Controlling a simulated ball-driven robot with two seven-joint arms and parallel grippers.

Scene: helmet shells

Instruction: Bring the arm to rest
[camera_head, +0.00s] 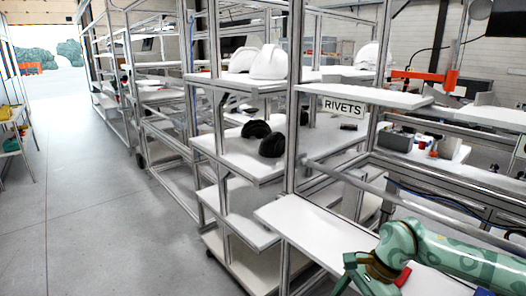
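My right arm (455,262), green with a darker pattern, comes in from the right at the bottom of the view. It reaches over the front of a white shelf board. Its gripper end (364,276) points down towards the bottom edge, and the fingertips are cut off or hidden, so I cannot tell whether it is open or shut. I see nothing held in it. A small red part (402,277) shows beside the wrist. My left gripper is not in view.
White helmet shells (269,64) stand on the upper shelf, and black ones (272,145) lie on the shelf below. A RIVETS sign (344,106) hangs on the metal rack. The white board (305,228) lies close to my arm. Grey floor (90,215) is clear at left.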

